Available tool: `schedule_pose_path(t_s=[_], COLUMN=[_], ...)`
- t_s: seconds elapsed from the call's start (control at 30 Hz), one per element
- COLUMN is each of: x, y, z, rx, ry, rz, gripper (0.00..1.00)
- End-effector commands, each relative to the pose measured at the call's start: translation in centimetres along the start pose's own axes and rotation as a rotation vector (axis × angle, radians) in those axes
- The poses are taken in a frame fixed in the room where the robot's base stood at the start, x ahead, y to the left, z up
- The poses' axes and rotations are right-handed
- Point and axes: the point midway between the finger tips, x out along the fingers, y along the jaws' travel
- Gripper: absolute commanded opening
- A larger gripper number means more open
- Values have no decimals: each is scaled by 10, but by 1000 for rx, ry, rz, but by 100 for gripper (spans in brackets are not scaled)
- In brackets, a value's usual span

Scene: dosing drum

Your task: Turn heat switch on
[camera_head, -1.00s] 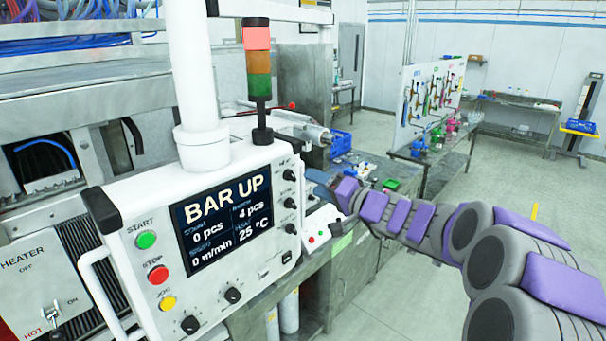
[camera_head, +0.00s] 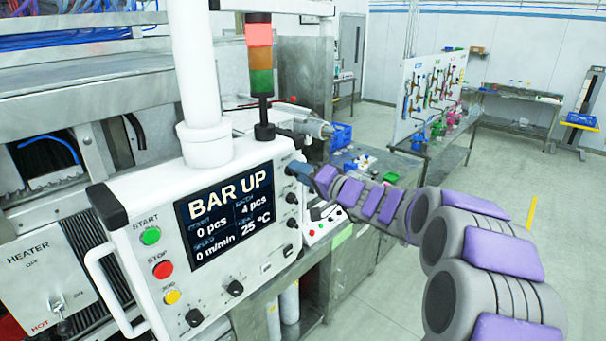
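The heater panel (camera_head: 40,283) is a light metal plate at the lower left, marked HEATER, OFF, ON and HOT. Its toggle switch (camera_head: 62,322) sits near the bottom of the plate; its exact position is hard to tell. The white control box (camera_head: 120,220) shows BAR UP and 25 °C on its screen (camera_head: 225,215). Several black knobs line its right side, including an upper right knob (camera_head: 293,197). My gripper (camera_head: 296,172) is at the box's upper right edge, by the top side knob. Its fingers are too small and partly hidden to read.
A white handle (camera_head: 97,285) stands out from the box's left side, between the heater panel and the box face. A signal tower (camera_head: 260,70) rises behind the box. A metal bench (camera_head: 345,265) stands behind my arm. Open floor lies at the right.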

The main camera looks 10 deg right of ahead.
Motion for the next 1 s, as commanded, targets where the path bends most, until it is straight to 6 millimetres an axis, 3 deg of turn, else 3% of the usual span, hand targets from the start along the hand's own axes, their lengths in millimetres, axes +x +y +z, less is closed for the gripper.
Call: schedule_pose_path(t_s=[0.33,0.67,1.0], x=[2,2,2], y=[3,6,10], z=[1,3,3], rx=[3,32,174], ry=[-6,-6,-2], rz=[3,2,2], gripper=[5,5,5])
